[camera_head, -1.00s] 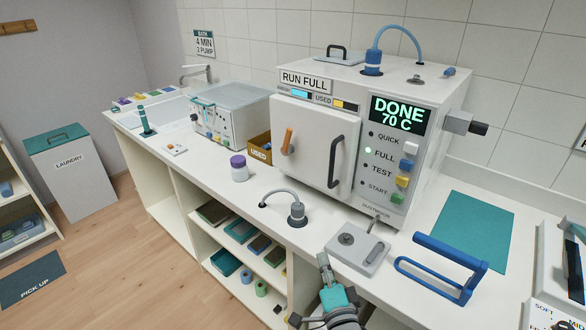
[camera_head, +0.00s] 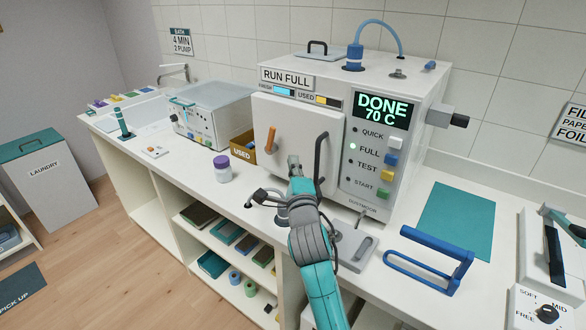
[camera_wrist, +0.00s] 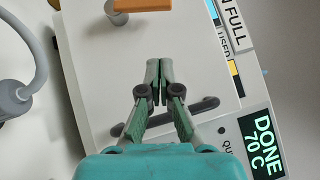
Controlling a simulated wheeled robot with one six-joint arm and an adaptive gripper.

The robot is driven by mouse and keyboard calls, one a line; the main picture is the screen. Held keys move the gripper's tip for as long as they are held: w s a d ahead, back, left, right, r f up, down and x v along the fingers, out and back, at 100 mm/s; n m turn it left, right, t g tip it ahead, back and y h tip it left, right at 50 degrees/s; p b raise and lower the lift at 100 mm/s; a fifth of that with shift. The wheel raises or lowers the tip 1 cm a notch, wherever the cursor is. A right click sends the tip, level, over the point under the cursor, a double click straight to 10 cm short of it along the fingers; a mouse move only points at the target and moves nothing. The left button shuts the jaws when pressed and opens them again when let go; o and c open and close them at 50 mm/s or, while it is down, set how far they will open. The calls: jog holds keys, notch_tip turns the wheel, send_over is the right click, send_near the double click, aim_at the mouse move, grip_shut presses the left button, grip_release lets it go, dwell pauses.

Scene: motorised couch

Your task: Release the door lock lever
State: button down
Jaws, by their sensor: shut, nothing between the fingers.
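The door lock lever (camera_head: 270,139) is an orange bar on the left part of the white machine's door (camera_head: 290,118), standing near upright. In the wrist view the orange lever (camera_wrist: 143,5) shows at the top edge on its grey pivot, partly cut off. My gripper (camera_head: 293,160) is in front of the door, to the right of and a little below the lever, apart from it. In the wrist view my gripper (camera_wrist: 158,65) has its fingertips together with nothing between them, pointing toward the lever. The dark door handle (camera_head: 321,160) stands right of my gripper and passes behind the fingers in the wrist view.
The machine's display (camera_head: 382,107) reads DONE 70 C. A purple-lidded jar (camera_head: 222,168) stands on the counter to the left. A blue frame handle (camera_head: 430,262) and a teal mat (camera_head: 457,220) lie to the right. A grey hose (camera_wrist: 25,75) shows at left in the wrist view.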

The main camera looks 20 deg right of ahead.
aim_at(274, 132)
jog(key=x, duration=0.6)
jog(key=shift+w+r, duration=0.1)
jog(key=shift+w, duration=0.15)
jog(key=shift+w+a+r, duration=0.2)
jog(key=shift+w+a, duration=0.35)
jog(key=shift+w, duration=0.1)
jog(key=shift+w+a+r, duration=0.25)
jog(key=shift+w+a, duration=0.35)
jog(key=shift+w, duration=0.05)
jog(key=shift+w+a+r, duration=0.55)
jog(key=shift+w+r, duration=0.15)
jog(key=shift+w, duration=0.05)
jog(key=shift+d, duration=0.1)
